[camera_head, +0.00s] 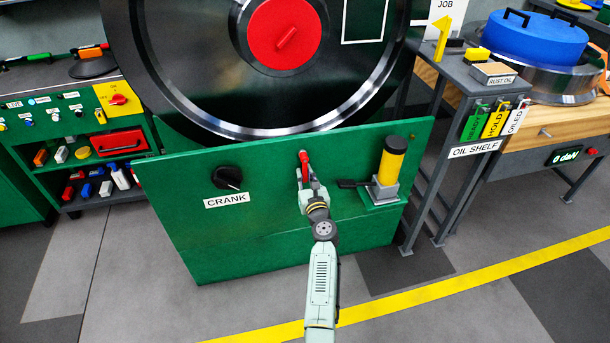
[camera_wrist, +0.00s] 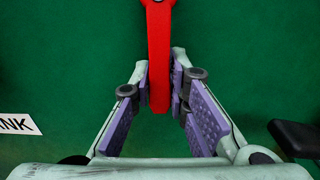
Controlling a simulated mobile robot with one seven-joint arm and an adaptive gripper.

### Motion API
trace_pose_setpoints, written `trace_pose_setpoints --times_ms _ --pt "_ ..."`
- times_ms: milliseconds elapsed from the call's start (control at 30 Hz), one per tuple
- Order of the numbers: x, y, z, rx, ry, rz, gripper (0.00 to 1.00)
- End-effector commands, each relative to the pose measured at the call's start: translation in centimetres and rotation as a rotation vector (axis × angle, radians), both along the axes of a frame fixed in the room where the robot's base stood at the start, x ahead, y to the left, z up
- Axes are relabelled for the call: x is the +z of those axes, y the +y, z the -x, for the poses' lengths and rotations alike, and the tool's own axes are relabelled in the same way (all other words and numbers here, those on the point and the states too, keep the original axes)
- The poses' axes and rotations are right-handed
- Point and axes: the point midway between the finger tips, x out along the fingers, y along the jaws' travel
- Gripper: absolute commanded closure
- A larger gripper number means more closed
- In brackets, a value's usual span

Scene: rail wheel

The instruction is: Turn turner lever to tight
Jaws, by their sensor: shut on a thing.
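The red lever (camera_head: 304,158) is on the front of the green panel, to the right of the crank knob. It also shows in the wrist view (camera_wrist: 159,50), hanging nearly straight down from a pivot at the top edge. My gripper (camera_head: 308,185) reaches up to it from below. In the wrist view, the purple-padded fingers of my gripper (camera_wrist: 160,88) stand on both sides of the lever's lower end and are shut on it. In the head view, the wrist hides the lever's lower part. No label for the lever's positions is readable.
A black crank knob (camera_head: 228,178) with a CRANK label is on the green panel (camera_head: 260,245) at the left. A yellow-and-black cylinder (camera_head: 391,160) with a dark pedal-like arm (camera_head: 352,184) stands close on the right. The large wheel (camera_head: 180,95) rises above. Floor in front is clear.

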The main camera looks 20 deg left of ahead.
Motion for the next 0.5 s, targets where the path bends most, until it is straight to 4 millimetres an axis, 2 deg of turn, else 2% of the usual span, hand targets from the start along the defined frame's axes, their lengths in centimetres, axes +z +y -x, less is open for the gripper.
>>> trace_pose_setpoints --times_ms 33,333,500 --pt "0.23 0.15 -0.01 0.002 -0.002 -0.005 0.83" --pt "0.09 0.11 0.03 0.002 0.000 -0.001 0.64" --pt "0.05 0.09 0.02 0.002 -0.001 -0.001 0.63"
